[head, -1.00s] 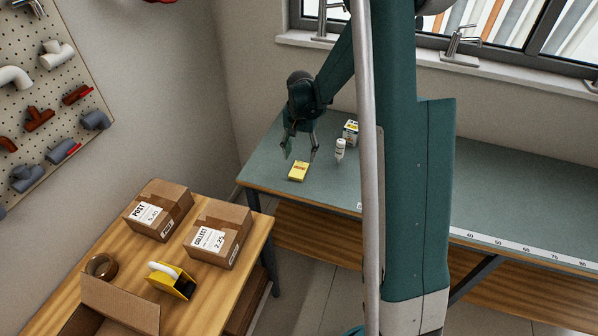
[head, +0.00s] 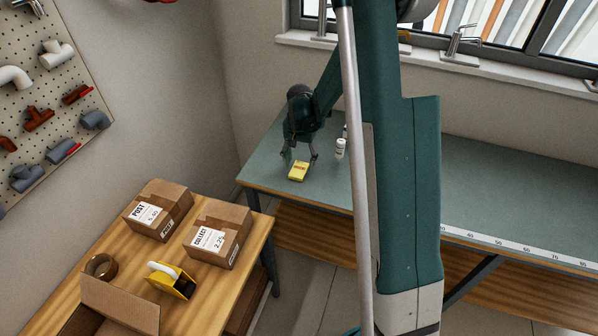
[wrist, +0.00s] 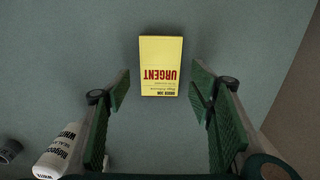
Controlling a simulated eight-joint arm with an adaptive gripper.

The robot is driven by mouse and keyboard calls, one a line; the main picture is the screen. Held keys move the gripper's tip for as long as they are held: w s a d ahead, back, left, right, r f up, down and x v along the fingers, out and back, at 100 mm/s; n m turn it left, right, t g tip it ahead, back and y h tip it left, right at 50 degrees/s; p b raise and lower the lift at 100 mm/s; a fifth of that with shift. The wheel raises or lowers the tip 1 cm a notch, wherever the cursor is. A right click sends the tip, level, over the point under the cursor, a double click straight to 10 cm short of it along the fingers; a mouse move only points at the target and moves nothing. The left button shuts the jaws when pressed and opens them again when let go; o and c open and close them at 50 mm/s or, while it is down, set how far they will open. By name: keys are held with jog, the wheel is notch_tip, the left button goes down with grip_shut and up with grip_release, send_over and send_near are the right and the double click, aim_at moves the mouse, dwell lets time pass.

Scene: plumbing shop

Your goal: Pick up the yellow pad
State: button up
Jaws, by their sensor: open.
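The yellow pad (head: 299,171) lies flat on the grey-green bench top, near its left end. It also shows in the wrist view (wrist: 160,66), with red "URGENT" lettering, ahead of the fingertips and roughly centred between them. My gripper (head: 299,159) is open and empty, just above and behind the pad in the head view. In the wrist view its two green-padded fingers (wrist: 161,92) stand wide apart, with bare bench between them. I cannot tell the exact height of the fingertips above the bench.
A white bottle (head: 340,148) stands right of the pad; it shows at lower left in the wrist view (wrist: 60,152), near the left finger. Two cardboard boxes (head: 160,212) (head: 220,237) and a yellow tape dispenser (head: 172,281) sit on the wooden table.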

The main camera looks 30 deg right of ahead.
jog(key=shift+f, duration=1)
jog(key=c, duration=1)
